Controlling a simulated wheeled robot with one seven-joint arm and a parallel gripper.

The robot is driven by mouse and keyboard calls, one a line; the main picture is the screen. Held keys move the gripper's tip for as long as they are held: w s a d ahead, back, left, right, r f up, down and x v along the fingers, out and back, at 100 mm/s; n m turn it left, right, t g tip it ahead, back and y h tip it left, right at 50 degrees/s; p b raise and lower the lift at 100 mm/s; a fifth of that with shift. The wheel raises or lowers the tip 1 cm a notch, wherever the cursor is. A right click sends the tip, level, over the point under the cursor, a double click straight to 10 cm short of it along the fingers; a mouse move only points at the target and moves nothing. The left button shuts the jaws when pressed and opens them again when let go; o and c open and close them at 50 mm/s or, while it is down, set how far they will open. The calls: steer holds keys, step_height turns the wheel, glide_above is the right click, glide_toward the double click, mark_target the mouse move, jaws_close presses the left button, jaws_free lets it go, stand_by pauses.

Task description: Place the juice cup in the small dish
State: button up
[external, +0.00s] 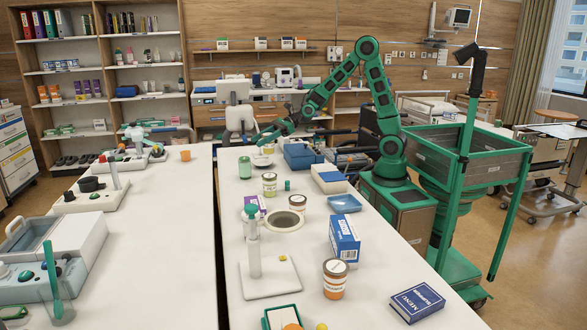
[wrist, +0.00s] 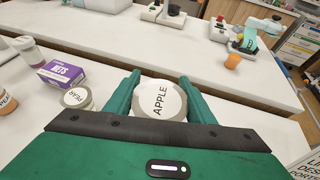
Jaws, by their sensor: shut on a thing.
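My gripper (wrist: 160,95) is shut on a round cup with a white lid marked APPLE (wrist: 160,98); the cup sits between the two green fingers. In the external view my gripper (external: 265,139) is at the far part of the white counter, low over it, with the pale cup (external: 268,149) just below the fingers. A small white round dish (external: 261,161) shows close under the cup; whether they touch I cannot tell. A shallow blue dish (external: 345,203) lies nearer, at the counter's right side. The wrist view does not show either dish clearly.
A PEAR jar (wrist: 76,98) and a purple NETS box (wrist: 70,72) stand left of my fingers in the wrist view. A green jar (external: 245,167) and a blue bin (external: 300,156) stand near my gripper. A gap separates this counter from the left one (external: 170,220).

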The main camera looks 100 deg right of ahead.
steer(key=shift+m+h, duration=0.3)
steer(key=shift+h, duration=0.1)
steer(key=shift+w+d+f, duration=0.2)
steer(key=shift+d+f, duration=1.6)
steer(key=shift+d, duration=0.5)
steer(key=shift+w+d+f, duration=0.25)
steer(key=shift+d+f, duration=1.6)
steer(key=shift+d, duration=0.5)
steer(key=shift+w+d+f, duration=0.2)
steer(key=shift+d+f, duration=1.6)
steer(key=shift+d, duration=0.5)
steer(key=shift+f, duration=0.1)
steer(key=o, duration=1.3)
